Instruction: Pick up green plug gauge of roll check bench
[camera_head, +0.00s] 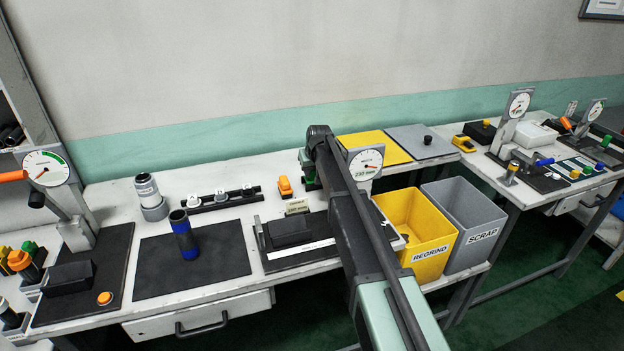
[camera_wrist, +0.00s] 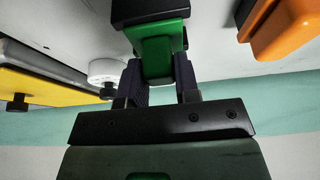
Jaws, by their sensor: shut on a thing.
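The green plug gauge (camera_wrist: 160,52) is green with a black part; it sits between the two dark fingers of my gripper (camera_wrist: 160,68) in the wrist view. The fingers are shut on its green part, one on each side. In the head view a green piece (camera_head: 306,160) shows at the back of the bench, just left of my arm, above a dark base. My gripper itself is hidden behind my arm there. I cannot tell whether the gauge is clear of its seat.
An orange gauge (camera_head: 284,187) stands close to the left; orange also shows in the wrist view (camera_wrist: 287,32). A dial gauge (camera_head: 366,162) and a yellow panel (camera_head: 376,147) are to the right. A yellow bin (camera_head: 412,215) and a grey bin (camera_head: 462,200) stand at the bench end.

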